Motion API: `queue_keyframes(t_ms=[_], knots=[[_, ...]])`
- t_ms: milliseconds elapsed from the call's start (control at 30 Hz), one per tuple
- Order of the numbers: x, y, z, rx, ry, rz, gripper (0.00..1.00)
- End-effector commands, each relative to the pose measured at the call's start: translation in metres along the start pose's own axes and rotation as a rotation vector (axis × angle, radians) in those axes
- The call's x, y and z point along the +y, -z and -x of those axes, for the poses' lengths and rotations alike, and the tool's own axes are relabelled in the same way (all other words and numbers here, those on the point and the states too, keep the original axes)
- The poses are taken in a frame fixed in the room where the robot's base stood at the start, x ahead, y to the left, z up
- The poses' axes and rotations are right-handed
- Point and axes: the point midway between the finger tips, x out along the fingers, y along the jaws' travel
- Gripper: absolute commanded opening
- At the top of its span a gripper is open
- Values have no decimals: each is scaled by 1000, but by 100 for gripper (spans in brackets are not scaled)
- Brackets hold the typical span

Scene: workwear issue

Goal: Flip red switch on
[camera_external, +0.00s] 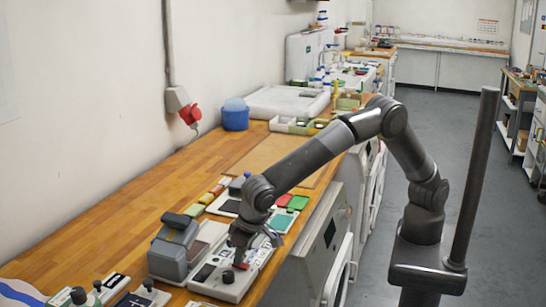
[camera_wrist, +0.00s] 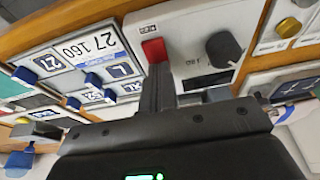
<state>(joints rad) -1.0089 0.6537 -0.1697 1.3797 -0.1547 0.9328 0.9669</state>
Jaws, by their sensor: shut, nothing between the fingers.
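The red switch (camera_wrist: 154,50) is a small red block on a pale panel (camera_wrist: 190,26) in the wrist view. It also shows as a small red patch (camera_external: 241,266) in the external view, partly covered by my gripper. My gripper (camera_wrist: 158,78) is shut and empty. Its dark fingers are right at the near side of the switch; I cannot tell if they touch it. A dark round knob (camera_wrist: 223,47) sits beside the switch on the same panel, and a dark display (camera_wrist: 208,82) lies closer to the gripper body.
A panel with number labels and blue tabs (camera_wrist: 85,65) adjoins on the left in the wrist view. A grey device (camera_external: 173,245) stands left of my gripper in the external view. Bare wooden counter (camera_external: 120,215) lies toward the wall.

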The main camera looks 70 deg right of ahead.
Motion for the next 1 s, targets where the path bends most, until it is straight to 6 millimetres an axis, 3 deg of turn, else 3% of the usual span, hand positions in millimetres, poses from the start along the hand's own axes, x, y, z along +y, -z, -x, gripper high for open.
queue_keyframes(t_ms=[200,633,767,1000], knots=[[-1,-15,0,-10,-4,5,0],[-1,-14,7,-7,-1,3,0],[-2,-10,27,-5,1,2,0],[-2,-10,83,-5,3,3,0]])
